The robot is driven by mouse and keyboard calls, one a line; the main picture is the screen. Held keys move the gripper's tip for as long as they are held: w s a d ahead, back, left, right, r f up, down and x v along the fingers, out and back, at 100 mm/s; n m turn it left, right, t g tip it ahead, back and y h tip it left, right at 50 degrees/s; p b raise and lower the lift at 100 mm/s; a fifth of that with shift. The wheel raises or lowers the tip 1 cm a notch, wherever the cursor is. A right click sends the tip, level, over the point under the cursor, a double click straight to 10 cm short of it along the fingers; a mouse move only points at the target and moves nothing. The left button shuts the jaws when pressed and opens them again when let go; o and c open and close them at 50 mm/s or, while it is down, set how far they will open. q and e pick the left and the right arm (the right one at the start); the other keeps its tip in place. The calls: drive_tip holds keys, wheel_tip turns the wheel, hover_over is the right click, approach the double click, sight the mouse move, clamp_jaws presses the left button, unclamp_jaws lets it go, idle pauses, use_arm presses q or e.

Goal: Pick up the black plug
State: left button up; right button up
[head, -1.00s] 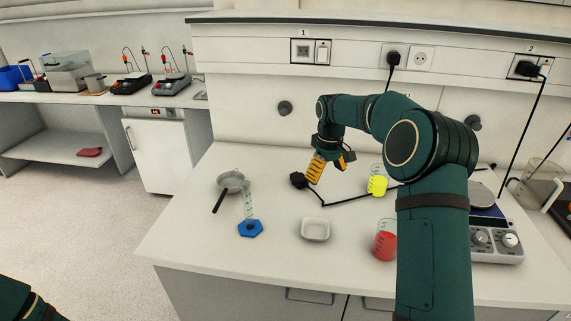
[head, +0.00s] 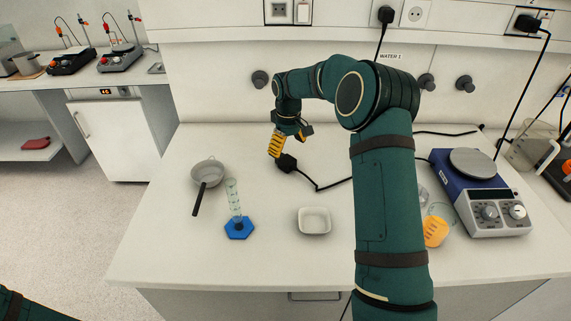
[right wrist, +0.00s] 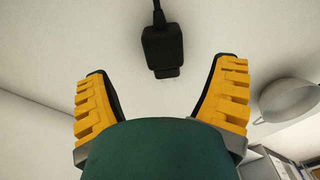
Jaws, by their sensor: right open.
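The black plug (head: 286,162) lies on the white bench with its cable running off to the right. It also shows in the right wrist view (right wrist: 162,48), near the top middle, with the cable leaving upward. My right gripper (head: 291,142) is open, its yellow fingers just above and behind the plug in the head view. In the right wrist view the two fingers (right wrist: 162,70) stand wide apart, one on each side of the plug, with clear gaps and no contact visible. My left gripper is not in view.
A strainer (head: 208,175), a cylinder on a blue base (head: 239,228) and a white dish (head: 314,220) stand on the bench nearby. Another black plug (head: 386,15) sits in a wall socket.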

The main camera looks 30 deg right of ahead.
sight(287, 159)
drive_tip(key=shift+a+f+b, duration=0.2)
drive_tip(key=shift+f+b, duration=0.3)
drive_tip(key=shift+f, duration=2.8)
drive_tip(key=c, duration=1.3)
